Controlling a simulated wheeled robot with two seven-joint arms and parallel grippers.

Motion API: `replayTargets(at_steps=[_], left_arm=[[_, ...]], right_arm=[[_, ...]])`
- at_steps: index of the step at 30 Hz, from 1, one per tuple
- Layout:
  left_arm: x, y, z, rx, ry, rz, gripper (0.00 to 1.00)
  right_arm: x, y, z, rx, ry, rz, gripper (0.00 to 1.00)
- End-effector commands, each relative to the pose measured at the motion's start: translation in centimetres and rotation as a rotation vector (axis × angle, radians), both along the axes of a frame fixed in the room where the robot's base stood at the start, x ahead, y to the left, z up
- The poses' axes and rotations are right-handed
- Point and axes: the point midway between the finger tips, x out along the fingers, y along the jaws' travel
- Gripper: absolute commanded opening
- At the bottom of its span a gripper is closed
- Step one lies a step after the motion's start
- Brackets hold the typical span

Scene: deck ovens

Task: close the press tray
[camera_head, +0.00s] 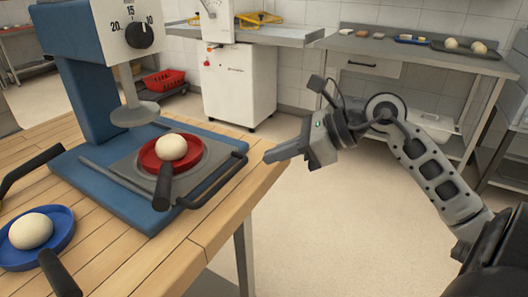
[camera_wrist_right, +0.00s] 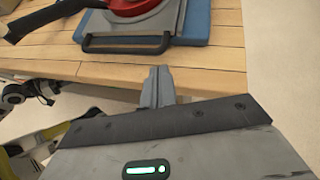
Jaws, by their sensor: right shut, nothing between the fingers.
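The press (camera_head: 85,100) is a blue machine with a white dial head and a round grey plate (camera_head: 134,115). Its flat grey press tray (camera_head: 205,160) is slid out toward the table edge and has a dark bar handle (camera_head: 215,180). A red dish (camera_head: 150,158) with a black handle sits on the tray and holds a dough ball (camera_head: 171,147). The tray handle also shows in the right wrist view (camera_wrist_right: 127,48). My right gripper (camera_head: 269,157) is shut and empty, just beyond the table edge, apart from the handle. Its fingers show in the wrist view (camera_wrist_right: 157,88). My left gripper is not in view.
A blue dish (camera_head: 62,236) with a dough ball and black handle lies on the wooden table (camera_head: 140,265) at front left. Another dark handle (camera_head: 30,170) enters at left. A white cabinet (camera_head: 240,85) and a steel counter (camera_head: 400,50) stand behind. The floor at right is clear.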

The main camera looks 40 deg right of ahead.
Motion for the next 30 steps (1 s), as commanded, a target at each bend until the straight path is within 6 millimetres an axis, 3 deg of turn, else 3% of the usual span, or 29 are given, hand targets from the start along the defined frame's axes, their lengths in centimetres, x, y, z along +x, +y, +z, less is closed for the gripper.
replayTargets(at_steps=[7, 21, 30], left_arm=[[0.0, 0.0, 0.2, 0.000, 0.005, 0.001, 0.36], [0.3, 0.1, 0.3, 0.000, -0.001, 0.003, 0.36], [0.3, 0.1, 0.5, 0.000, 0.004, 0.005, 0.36]], right_arm=[[1.8, 1.5, -0.5, 0.000, 0.000, 0.000, 0.00], [2.3, 1.8, -0.6, 0.001, 0.000, 0.001, 0.00], [5.7, 3.2, -0.5, 0.001, -0.002, 0.001, 0.00]])
